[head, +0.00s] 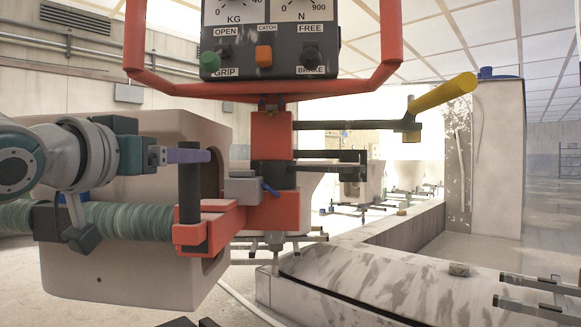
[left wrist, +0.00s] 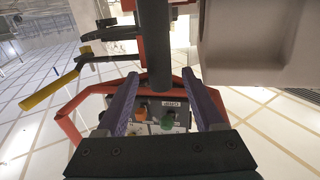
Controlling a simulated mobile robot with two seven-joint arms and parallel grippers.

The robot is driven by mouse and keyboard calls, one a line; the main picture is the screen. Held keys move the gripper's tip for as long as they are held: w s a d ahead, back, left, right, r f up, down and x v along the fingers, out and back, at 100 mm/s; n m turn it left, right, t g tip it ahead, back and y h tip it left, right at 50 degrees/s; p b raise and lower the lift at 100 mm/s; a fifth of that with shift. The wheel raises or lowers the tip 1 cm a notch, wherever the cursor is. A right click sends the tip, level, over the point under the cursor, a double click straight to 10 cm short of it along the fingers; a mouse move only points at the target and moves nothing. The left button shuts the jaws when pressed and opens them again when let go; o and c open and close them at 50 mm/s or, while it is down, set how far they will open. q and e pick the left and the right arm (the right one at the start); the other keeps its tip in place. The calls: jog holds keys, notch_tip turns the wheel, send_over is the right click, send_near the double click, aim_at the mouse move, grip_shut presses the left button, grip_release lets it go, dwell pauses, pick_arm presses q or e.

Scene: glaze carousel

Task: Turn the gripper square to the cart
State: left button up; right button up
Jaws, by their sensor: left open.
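The orange-red handling device (head: 272,135) hangs in the middle of the head view under a control box (head: 270,50). A black upright handle (head: 189,190) rises from its orange side arm (head: 215,222). My left gripper (head: 205,155) is level with the top of the handle, one purple finger across it; the other is hidden. In the left wrist view my left gripper (left wrist: 160,74) is open, with the black handle (left wrist: 155,45) between its fingertips. Contact cannot be told. A large beige block-like piece (head: 120,270) is behind the device's left side. I cannot tell which thing is the cart.
An orange-red frame (head: 392,40) surrounds the control box, and a yellow bar (head: 440,94) juts right. A low wall (head: 400,230) and a marbled surface (head: 380,275) lie at right, with metal prongs (head: 540,285). Racks (head: 370,205) stand behind. The floor at far right is open.

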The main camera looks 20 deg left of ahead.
pick_arm(q)
jog(key=w, duration=0.4)
jog(key=w+b, duration=0.1)
jog(key=w, duration=0.1)
jog(key=shift+w+a, duration=0.1)
jog(key=shift+a, duration=0.2)
grip_shut()
dwell(1.1)
